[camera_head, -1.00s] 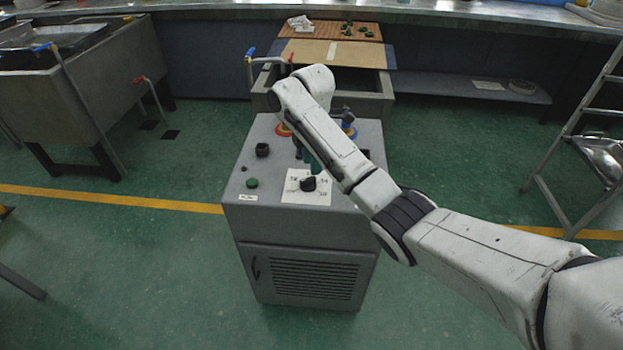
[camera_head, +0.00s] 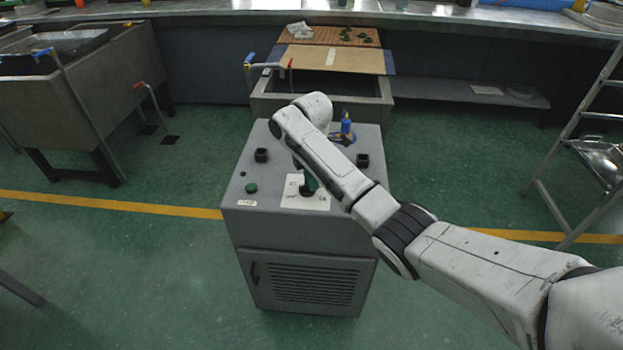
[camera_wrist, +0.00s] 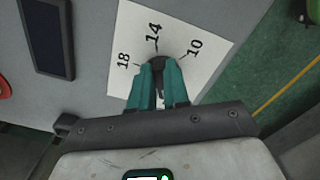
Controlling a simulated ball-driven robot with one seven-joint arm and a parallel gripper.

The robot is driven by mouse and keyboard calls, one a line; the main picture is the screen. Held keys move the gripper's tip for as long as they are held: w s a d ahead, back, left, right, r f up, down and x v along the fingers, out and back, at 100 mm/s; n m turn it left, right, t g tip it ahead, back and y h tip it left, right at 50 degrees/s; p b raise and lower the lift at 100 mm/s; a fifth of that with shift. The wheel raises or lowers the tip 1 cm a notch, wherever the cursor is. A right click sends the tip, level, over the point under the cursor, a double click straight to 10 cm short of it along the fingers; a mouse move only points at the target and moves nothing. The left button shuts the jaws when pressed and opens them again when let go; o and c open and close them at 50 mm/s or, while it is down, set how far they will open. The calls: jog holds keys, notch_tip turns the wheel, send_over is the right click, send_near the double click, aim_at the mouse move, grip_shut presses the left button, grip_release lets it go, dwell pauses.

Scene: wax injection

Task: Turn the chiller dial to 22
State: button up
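The chiller dial is a black knob on a white card (camera_head: 318,203) on top of the grey cabinet. In the wrist view the dial (camera_wrist: 158,61) shows dark at the fingertips, and the card (camera_wrist: 200,35) reads 18, 14 and 10; a 22 is not visible. My gripper (camera_wrist: 159,68), with two teal fingers, is down at the dial, one finger on either side of it. The fingers cover much of the knob, so its pointer and any contact are unclear. In the head view my gripper (camera_head: 309,186) reaches down onto the card.
The cabinet top (camera_head: 232,182) also carries a green button (camera_head: 251,188), black knobs (camera_head: 261,155) and a blue-and-yellow part (camera_head: 346,128). A red part (camera_wrist: 4,86) shows at the wrist view's left edge. A sink (camera_head: 375,108) stands behind; a metal ladder (camera_head: 590,140) stands right.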

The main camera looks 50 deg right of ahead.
grip_shut()
jog(key=shift+r+m+p, duration=0.15)
jog(key=shift+m+p, duration=0.15)
jog(key=shift+p, duration=0.25)
jog(key=shift+m+p, duration=0.3)
jog(key=shift+p, duration=0.05)
jog(key=m+p, duration=0.3)
jog(key=shift+s+a+r, duration=0.1)
jog(key=shift+s+a, duration=0.05)
jog(key=shift+s, duration=0.05)
jog(key=m+p, duration=0.2)
jog(key=m, duration=0.1)
jog(key=shift+s+a+m+p, duration=0.1)
jog(key=shift+a+m+p, duration=0.05)
jog(key=shift+m+p, duration=0.25)
jog(key=shift+a+f+m+p, duration=0.1)
jog(key=shift+m+p, duration=0.3)
jog(key=shift+m, duration=0.55)
jog(key=shift+a+f+m+p, duration=0.1)
jog(key=shift+m+p, duration=0.3)
jog(key=shift+m, duration=0.55)
